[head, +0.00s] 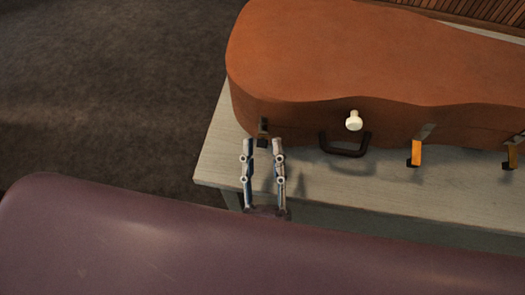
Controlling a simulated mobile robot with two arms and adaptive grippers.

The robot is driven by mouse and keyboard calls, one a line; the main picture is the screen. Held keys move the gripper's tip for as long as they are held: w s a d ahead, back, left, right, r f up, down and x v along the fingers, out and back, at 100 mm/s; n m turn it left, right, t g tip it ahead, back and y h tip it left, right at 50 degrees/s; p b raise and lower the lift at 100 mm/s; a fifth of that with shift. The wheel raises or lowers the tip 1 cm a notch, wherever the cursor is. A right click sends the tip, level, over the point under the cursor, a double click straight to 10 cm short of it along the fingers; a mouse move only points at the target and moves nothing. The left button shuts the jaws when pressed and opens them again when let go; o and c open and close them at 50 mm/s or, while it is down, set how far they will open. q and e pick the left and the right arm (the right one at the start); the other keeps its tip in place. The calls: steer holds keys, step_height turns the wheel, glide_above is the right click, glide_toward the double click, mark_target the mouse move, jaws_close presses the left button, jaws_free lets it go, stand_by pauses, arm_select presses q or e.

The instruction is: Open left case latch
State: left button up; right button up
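The brown case (350,60) lies closed on a pale wooden table (220,165). Its left latch (263,126) is a small dark fitting on the front side near the left end, with its lower part hanging between my fingertips. My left gripper (263,143) is open, with one finger on each side of the latch's lower end. I cannot tell whether either finger touches it. Two other latches, a middle one (416,152) and a right one (513,151), show orange-yellow plates standing out from the front. My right gripper is not in view.
A black handle (345,150) and a cream knob (354,121) are on the case front, right of my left gripper. Dark carpet (100,90) lies open at left. A slatted wooden panel (485,12) is behind the case.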

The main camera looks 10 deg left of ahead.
arm_select(q)
step_height(320, 180, up, 9)
stand_by(0.3)
